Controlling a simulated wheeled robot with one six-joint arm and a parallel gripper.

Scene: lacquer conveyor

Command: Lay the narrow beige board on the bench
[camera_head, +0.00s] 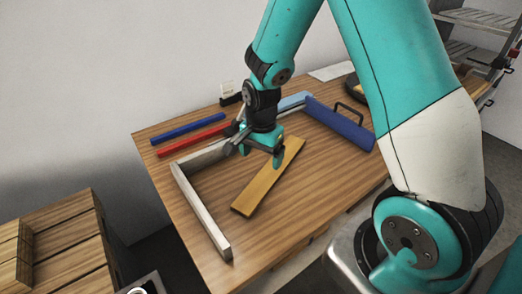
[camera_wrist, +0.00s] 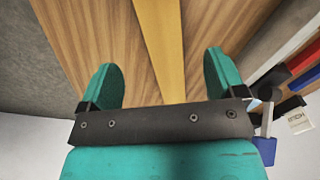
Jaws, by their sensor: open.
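The narrow beige board (camera_head: 266,181), yellowish tan, lies flat on the wooden bench (camera_head: 331,190), slanting from lower left to upper right. My gripper (camera_head: 261,157) is just above the board's upper part, fingers pointing down, and hides a little of what is behind it. In the wrist view the board (camera_wrist: 162,45) runs between the two teal fingers of my gripper (camera_wrist: 162,82). The fingers are spread wide, with a clear gap on each side of the board. Nothing is held.
A pale frame bar (camera_head: 203,215) borders the board's left side. A red bar (camera_head: 190,139) and a blue bar (camera_head: 188,127) lie behind it. A blue handled piece (camera_head: 340,123) is at the right. Wooden crates (camera_head: 65,245) stand left of the bench. The bench's front right is clear.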

